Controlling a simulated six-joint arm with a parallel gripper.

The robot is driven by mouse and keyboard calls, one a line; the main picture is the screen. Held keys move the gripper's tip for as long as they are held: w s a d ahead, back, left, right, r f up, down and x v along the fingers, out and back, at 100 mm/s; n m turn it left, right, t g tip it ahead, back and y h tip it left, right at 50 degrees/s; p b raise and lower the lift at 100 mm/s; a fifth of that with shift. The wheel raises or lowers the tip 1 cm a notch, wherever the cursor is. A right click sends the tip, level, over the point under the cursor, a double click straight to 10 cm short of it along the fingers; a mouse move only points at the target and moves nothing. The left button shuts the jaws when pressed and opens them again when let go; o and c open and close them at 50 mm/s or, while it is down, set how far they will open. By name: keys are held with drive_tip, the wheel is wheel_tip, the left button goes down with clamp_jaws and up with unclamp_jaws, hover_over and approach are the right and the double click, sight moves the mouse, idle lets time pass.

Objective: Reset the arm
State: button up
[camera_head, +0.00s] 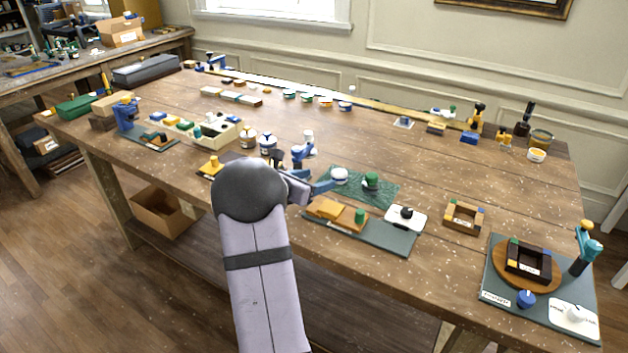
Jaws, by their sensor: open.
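My arm rises from the bottom of the head view, a pale link with a dark band and a large dark grey joint. My gripper (322,187) reaches out to the right from behind that joint, over the front middle of the wooden table (390,140). It is open and looks empty. Its tips are small and lie close to a small white round item (340,176) at the edge of a green mat (372,195); I cannot tell whether they touch it. The big joint hides part of the gripper's wrist and the table edge behind it.
A grey board (392,238) with wooden blocks lies in front of the gripper. Another board (497,299) with a round wooden turntable is at the right. Jars (267,141) and a cream tray (222,133) stand behind the arm. The table's right-middle is fairly clear.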

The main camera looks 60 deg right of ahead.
drive_tip(key=w+a+r+m+t+y+p, duration=0.1)
drive_tip(key=a+r+m+y+p, duration=0.3)
drive_tip(key=a, duration=1)
drive_tip(key=w+a+m+y+p, duration=0.1)
drive_tip(key=a+m+y+p, duration=0.35)
drive_tip(key=a, duration=0.95)
drive_tip(key=s+a+r+m+y+p, duration=0.1)
drive_tip(key=s+a+m+p, duration=0.3)
drive_tip(key=a, duration=0.9)
drive_tip(key=s+a+r+m+y+p, duration=0.2)
drive_tip(key=s+a+m+y+p, duration=0.2)
drive_tip(key=a, duration=0.9)
drive_tip(key=shift+a+r, duration=0.15)
drive_tip(key=shift+a, duration=0.05)
